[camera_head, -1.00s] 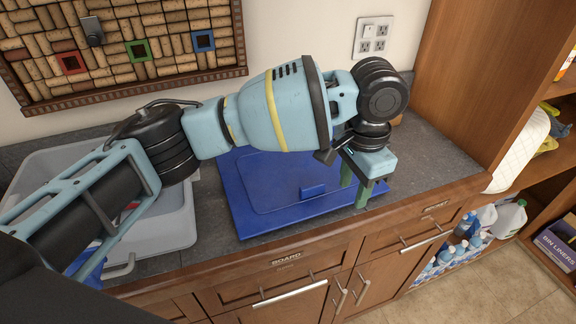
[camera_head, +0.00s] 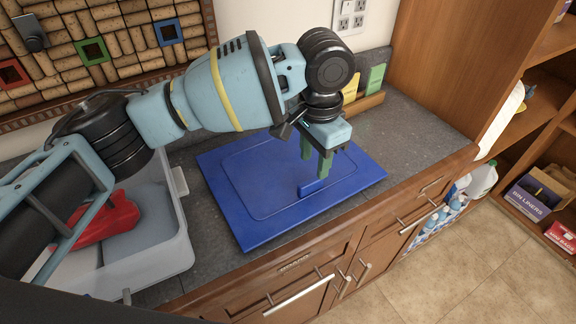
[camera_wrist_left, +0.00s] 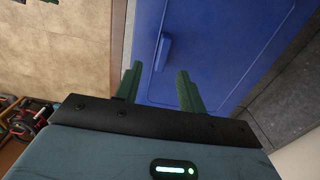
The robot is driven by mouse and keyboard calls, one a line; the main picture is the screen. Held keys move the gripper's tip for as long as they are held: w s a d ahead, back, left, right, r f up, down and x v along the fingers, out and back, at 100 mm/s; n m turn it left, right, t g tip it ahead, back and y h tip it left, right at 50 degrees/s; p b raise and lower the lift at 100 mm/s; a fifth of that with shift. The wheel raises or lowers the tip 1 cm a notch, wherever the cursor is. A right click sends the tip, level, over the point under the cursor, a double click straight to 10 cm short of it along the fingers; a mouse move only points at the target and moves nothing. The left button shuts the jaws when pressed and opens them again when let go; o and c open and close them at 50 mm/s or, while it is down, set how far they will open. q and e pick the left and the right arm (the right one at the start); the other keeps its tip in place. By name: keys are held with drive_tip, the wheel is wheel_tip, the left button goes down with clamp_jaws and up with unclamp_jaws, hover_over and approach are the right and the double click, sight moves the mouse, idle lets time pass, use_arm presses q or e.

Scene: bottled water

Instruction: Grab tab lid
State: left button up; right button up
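A flat blue lid (camera_head: 246,217) lies on the grey counter, with a small raised blue tab (camera_head: 312,187) near its front edge. In the left wrist view the tab (camera_wrist_left: 163,52) stands up from the lid, ahead of the fingertips. My left gripper (camera_head: 315,172) is over the lid, pointing down, with its green fingers close behind and above the tab. In the left wrist view the left gripper (camera_wrist_left: 157,80) is open with nothing between its fingers. Whether a finger touches the tab I cannot tell. My right gripper is not in view.
A grey bin (camera_head: 172,240) with a red item (camera_head: 108,218) stands left of the lid. A wooden holder with yellow and green cards (camera_head: 375,78) stands at the back right. A wooden shelf unit (camera_head: 460,70) bounds the right. The counter right of the lid is clear.

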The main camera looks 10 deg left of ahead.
sight(311, 181)
use_arm(q)
drive_tip(key=shift+w+a+f, duration=0.1)
drive_tip(key=shift+f, duration=1.7)
drive_tip(key=shift+w+a+f, duration=0.1)
drive_tip(key=shift+f, duration=1.7)
drive_tip(key=shift+d, duration=0.1)
clamp_jaws()
